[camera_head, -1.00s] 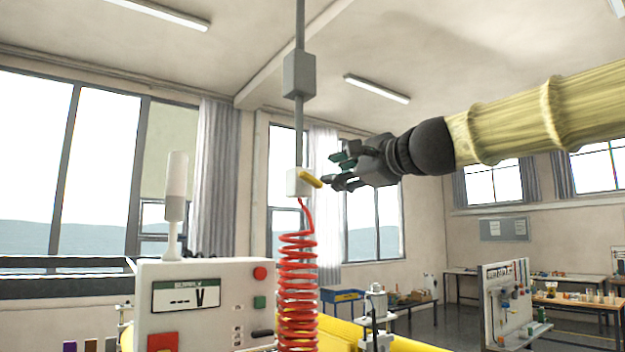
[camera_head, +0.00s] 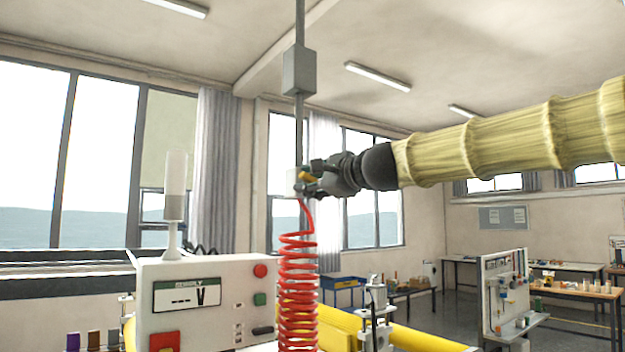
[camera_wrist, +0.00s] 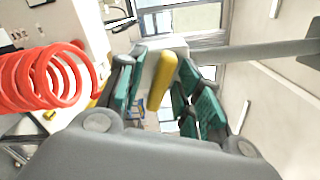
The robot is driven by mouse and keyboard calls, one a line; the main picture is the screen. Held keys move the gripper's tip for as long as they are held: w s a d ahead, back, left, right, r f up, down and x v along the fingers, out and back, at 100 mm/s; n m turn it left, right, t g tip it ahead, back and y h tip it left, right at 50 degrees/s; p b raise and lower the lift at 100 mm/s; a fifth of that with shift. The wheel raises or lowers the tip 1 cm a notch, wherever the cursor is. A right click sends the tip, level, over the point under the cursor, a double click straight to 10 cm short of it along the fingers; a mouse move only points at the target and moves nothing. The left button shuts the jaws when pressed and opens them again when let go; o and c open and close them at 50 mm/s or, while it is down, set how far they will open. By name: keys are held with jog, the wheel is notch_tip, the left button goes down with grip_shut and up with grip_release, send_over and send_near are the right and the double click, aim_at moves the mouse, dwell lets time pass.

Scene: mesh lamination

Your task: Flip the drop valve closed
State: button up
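The drop valve is a white block (camera_head: 293,182) at the lower end of a grey pipe hanging from the ceiling. Its yellow lever (camera_head: 308,177) sticks out to the right and slightly down. In the wrist view the yellow lever (camera_wrist: 163,80) lies between the two teal-padded fingers, with the white block (camera_wrist: 150,65) beyond it. My gripper (camera_head: 312,178) is open around the lever; in the wrist view the gripper (camera_wrist: 155,88) shows gaps on both sides of the lever. Its fingertips partly hide the lever in the head view.
A coiled red hose (camera_head: 298,285) hangs from the valve, close to the gripper at left in the wrist view. A grey box (camera_head: 299,71) sits on the pipe above. A white supply panel (camera_head: 200,300) stands below left.

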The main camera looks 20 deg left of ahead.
grip_shut()
jog(key=n, duration=0.1)
jog(key=n+b, duration=0.1)
jog(key=shift+f+n+b, duration=0.2)
jog(key=shift+n+b, duration=0.1)
jog(key=shift+r+n+b, duration=0.15)
jog(key=shift+n+b, duration=0.3)
jog(key=shift+n, duration=0.75)
grip_release()
jog(key=shift+d, duration=0.1)
